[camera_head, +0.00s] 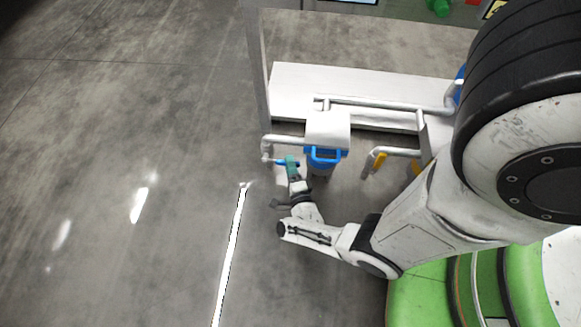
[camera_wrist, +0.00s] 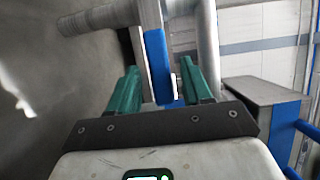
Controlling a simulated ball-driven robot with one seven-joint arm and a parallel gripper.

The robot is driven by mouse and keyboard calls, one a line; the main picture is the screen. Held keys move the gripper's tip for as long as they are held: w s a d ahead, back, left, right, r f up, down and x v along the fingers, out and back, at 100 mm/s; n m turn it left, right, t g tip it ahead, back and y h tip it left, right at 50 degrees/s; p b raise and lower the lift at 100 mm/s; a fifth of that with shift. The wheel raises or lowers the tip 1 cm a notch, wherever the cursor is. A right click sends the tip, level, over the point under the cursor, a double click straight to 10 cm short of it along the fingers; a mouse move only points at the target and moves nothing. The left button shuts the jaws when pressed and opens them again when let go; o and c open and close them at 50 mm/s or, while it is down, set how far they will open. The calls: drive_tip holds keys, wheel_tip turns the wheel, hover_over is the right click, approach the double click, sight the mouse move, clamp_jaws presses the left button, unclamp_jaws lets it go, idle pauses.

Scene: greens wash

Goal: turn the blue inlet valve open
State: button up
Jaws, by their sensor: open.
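The blue inlet valve handle (camera_head: 280,162) shows as a small blue piece by the pipe elbow at the left end of the pipework. In the wrist view the blue handle (camera_wrist: 157,58) stands as a flat upright bar beside a grey metal strip. My gripper (camera_head: 291,162) is at the handle, with its green fingers partly covering it. In the wrist view my gripper (camera_wrist: 160,70) is open, one green finger on each side of the handle. A gap shows between the handle and the right finger. Contact on the left side cannot be told.
A white box with a blue rim (camera_head: 323,155) stands just right of my gripper. A grey post (camera_head: 256,75) and a white bench (camera_head: 290,85) lie behind. The floor at left is clear.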

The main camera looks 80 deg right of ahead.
clamp_jaws()
idle(0.4)
